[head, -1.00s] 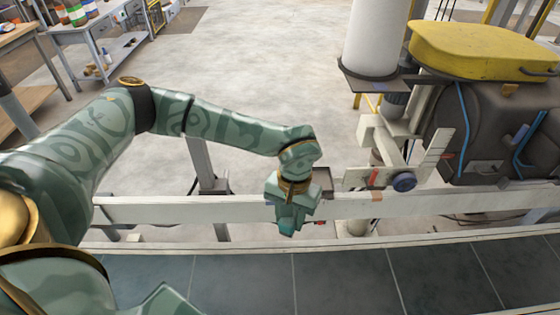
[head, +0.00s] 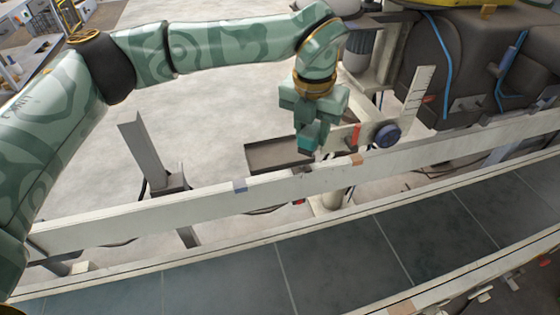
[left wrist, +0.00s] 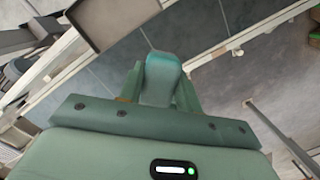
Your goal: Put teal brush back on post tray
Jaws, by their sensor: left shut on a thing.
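My left gripper (head: 313,122) is shut on the teal brush (head: 307,139), which points down from its jaws. In the left wrist view the brush (left wrist: 163,66) sticks out between the fingers (left wrist: 160,97); its far end is teal. The post tray (head: 262,157), a shallow dark tray with a raised rim, is behind the pale rail in the head view, just left of and below the brush. In the left wrist view the tray (left wrist: 104,20) is at the upper left, apart from the brush. My right gripper is not in view.
The pale rail (head: 150,213) runs across in front of the tray. Nearer is a dark tiled belt (head: 330,250). A bracket with a dark blue knob (head: 387,134) stands close right of the gripper, with a dark machine (head: 455,70) beyond. Concrete floor lies behind.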

